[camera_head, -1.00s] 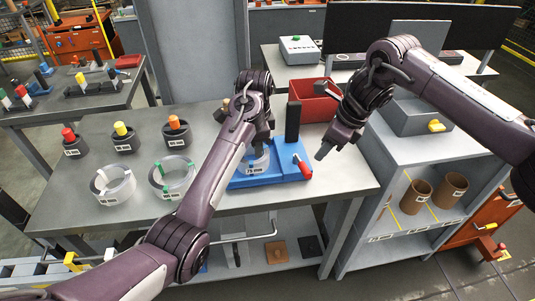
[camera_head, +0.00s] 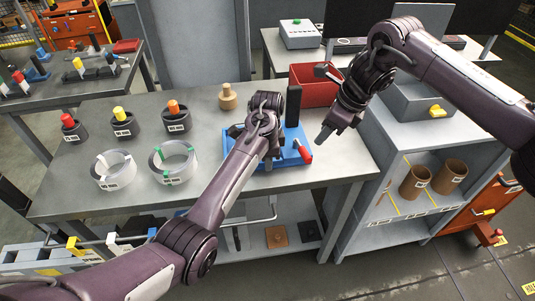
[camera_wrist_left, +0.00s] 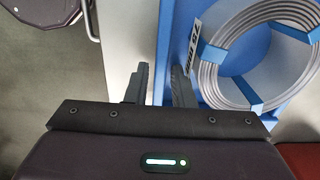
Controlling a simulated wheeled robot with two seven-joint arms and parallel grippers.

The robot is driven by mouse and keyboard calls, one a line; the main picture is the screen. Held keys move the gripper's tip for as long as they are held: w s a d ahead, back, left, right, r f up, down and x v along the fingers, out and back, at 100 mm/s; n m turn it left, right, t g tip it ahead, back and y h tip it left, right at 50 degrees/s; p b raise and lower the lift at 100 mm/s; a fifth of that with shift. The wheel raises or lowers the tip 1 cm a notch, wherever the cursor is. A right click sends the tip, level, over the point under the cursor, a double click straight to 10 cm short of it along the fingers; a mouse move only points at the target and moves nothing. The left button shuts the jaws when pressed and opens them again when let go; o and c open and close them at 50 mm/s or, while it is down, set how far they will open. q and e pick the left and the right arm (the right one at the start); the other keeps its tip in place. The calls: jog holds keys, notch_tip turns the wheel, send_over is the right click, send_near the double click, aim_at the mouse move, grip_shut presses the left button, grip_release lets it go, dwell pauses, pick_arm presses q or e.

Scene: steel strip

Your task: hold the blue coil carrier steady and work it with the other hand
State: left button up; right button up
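The blue coil carrier (camera_head: 290,159) lies near the right front of the steel table, with a black upright post (camera_head: 292,106) and a red-handled lever (camera_head: 304,153). In the left wrist view the carrier (camera_wrist_left: 172,42) holds a grey coil (camera_wrist_left: 222,77) with blue clips; a white label is beside it. My left gripper (camera_wrist_left: 160,86) is open, its fingers apart across the carrier's edge; I cannot tell whether they touch it. In the head view my left gripper (camera_head: 270,160) and forearm hide much of the carrier. My right gripper (camera_head: 324,136) hangs right of the lever, apart from it; its opening is unclear.
A red bin (camera_head: 312,91) stands behind the carrier. A wooden peg piece (camera_head: 228,100) stands at the back. Two grey coils (camera_head: 115,183) (camera_head: 188,176) and several dark cups with coloured knobs (camera_head: 123,131) fill the table's left. A grey shelf (camera_head: 400,160) stands right.

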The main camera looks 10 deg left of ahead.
pick_arm(q)
grip_shut()
dwell(1.5)
dwell(1.2)
